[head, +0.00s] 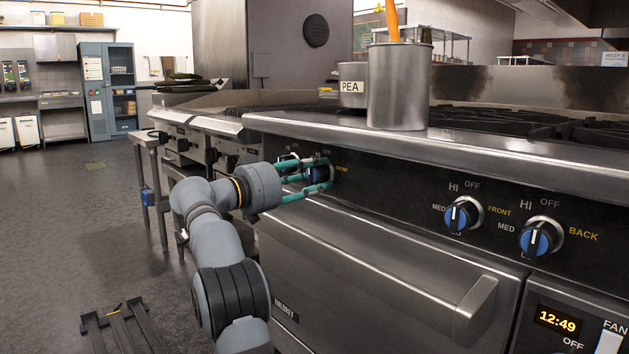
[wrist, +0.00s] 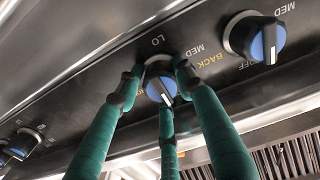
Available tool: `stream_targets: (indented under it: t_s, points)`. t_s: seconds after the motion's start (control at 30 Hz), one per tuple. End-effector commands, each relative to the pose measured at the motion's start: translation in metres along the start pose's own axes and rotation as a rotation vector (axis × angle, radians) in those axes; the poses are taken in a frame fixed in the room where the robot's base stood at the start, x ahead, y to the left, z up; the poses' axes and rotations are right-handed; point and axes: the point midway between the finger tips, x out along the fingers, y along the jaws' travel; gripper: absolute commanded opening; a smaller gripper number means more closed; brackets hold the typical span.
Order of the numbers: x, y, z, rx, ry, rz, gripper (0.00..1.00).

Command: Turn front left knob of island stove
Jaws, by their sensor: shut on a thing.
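The front left knob (head: 320,173) is a blue-faced, dark round knob on the stove's black front panel, with an orange label just to its right. My gripper (head: 322,176) has teal fingers and is shut around this knob. The wrist view, which shows the panel upside down, has the knob (wrist: 160,88) between the three fingertips (wrist: 158,80). The fingers touch its sides, and its white pointer line shows on the blue face. The fingers partly hide the knob and its markings.
Beside it is the knob by the BACK label (wrist: 257,40), free of my gripper. Farther right are two more blue knobs, front (head: 463,215) and back (head: 541,238). Below is an oven door handle (head: 476,308). A steel pot (head: 399,88) stands on the ledge above the panel.

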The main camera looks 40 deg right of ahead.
Motion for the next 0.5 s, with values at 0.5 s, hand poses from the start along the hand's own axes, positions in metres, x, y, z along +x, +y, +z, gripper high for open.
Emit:
stream_targets:
  t_s: [0.5]
  points:
    - [0.0004,-0.001,0.0069,0.018,-0.018,0.002,0.37]
